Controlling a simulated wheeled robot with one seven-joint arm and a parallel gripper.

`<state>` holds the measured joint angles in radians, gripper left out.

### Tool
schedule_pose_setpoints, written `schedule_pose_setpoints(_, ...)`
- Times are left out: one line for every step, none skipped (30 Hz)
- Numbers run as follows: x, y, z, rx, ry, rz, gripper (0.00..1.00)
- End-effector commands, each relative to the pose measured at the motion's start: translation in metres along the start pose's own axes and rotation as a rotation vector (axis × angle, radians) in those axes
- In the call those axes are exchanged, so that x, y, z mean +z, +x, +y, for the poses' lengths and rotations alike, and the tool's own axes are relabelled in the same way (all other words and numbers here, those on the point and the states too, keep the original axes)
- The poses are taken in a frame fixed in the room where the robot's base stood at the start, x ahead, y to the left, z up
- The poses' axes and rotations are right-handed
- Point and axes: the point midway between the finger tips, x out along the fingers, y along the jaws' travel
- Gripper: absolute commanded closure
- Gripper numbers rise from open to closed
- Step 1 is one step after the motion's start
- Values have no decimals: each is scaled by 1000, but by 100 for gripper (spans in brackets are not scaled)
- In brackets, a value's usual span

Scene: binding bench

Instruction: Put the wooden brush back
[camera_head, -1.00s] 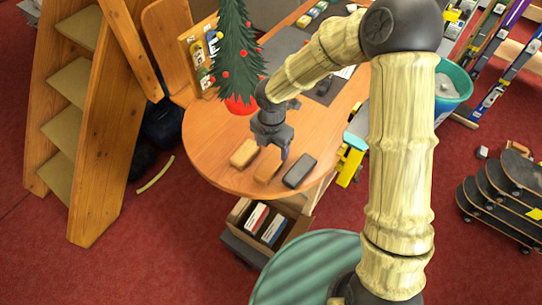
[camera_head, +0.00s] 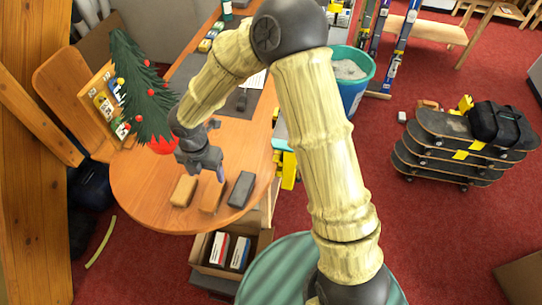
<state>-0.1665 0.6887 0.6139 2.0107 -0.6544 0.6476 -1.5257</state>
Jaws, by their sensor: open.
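Three small blocks lie side by side near the front edge of the round wooden table (camera_head: 135,205): a tan one (camera_head: 184,190), an orange-brown wooden one (camera_head: 211,198) and a dark grey one (camera_head: 241,189). The orange-brown one may be the wooden brush; bristles cannot be made out. My gripper (camera_head: 218,174) is open and empty, pointing down just above and behind the orange-brown block, partly covering its far end. I cannot tell whether the fingers touch it.
A small Christmas tree (camera_head: 145,95) in a red pot stands close left of my gripper. An open box (camera_head: 262,240) with red and blue packs sits below the table edge. A teal bin (camera_head: 355,75) and stacked skateboards (camera_head: 455,150) stand right.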

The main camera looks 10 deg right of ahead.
Motion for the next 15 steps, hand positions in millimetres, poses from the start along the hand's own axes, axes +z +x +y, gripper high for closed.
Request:
schedule_pose_setpoints(2,-2,-3,-2,25,-3,31)
schedule_pose_setpoints(4,-3,-7,-3,52,-5,31)
schedule_pose_setpoints(6,-5,-13,-5,102,-9,31)
schedule_pose_setpoints(9,-8,-19,-7,153,-13,31)
schedule_pose_setpoints(13,-11,-26,-7,216,-17,31)
schedule_pose_setpoints(18,-15,-38,-9,315,-24,31)
schedule_pose_setpoints(21,-19,-47,-10,400,-30,31)
schedule_pose_setpoints(25,-23,-57,-8,494,-35,31)
schedule_pose_setpoints(29,-29,-72,-5,630,-43,31)
schedule_pose_setpoints(32,-33,-83,0,735,-49,31)
schedule_pose_setpoints(35,-38,-94,8,841,-54,31)
schedule_pose_setpoints(38,-44,-108,17,985,-59,31)
schedule_pose_setpoints(40,-49,-119,28,1093,-63,31)
schedule_pose_setpoints(42,-53,-131,38,1203,-66,31)
schedule_pose_setpoints(44,-59,-145,55,1348,-67,31)
